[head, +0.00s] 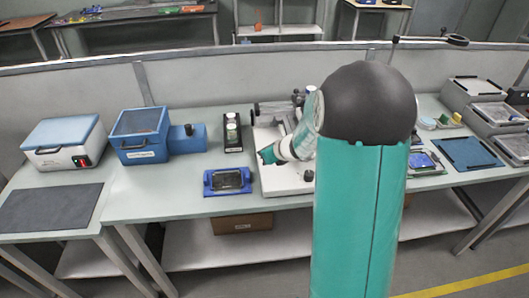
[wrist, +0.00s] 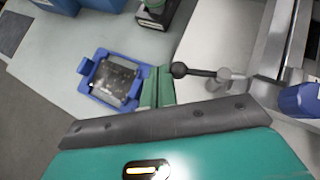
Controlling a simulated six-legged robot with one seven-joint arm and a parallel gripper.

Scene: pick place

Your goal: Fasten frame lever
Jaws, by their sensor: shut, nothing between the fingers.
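A lever with a black ball knob (wrist: 180,69) and a grey rod (wrist: 203,73) shows in the wrist view, extending from the metal fixture (wrist: 275,45) on the right. My gripper (wrist: 159,76) is shut and empty, its green fingers just left of the knob; I cannot tell whether they touch it. In the head view my gripper (head: 266,155) is over the left side of the white fixture base (head: 272,182), and the lever is hidden or too small to make out. A blue frame (wrist: 88,68) holding a dark panel lies left of my gripper; it also shows in the head view (head: 210,190).
A dark box with a green part (head: 233,143) stands behind the blue frame. Blue (head: 142,152) and white (head: 62,160) machines stand farther left. A blue mat (head: 466,154) and grey trays (head: 486,115) are right. The bench front left of the blue frame is clear.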

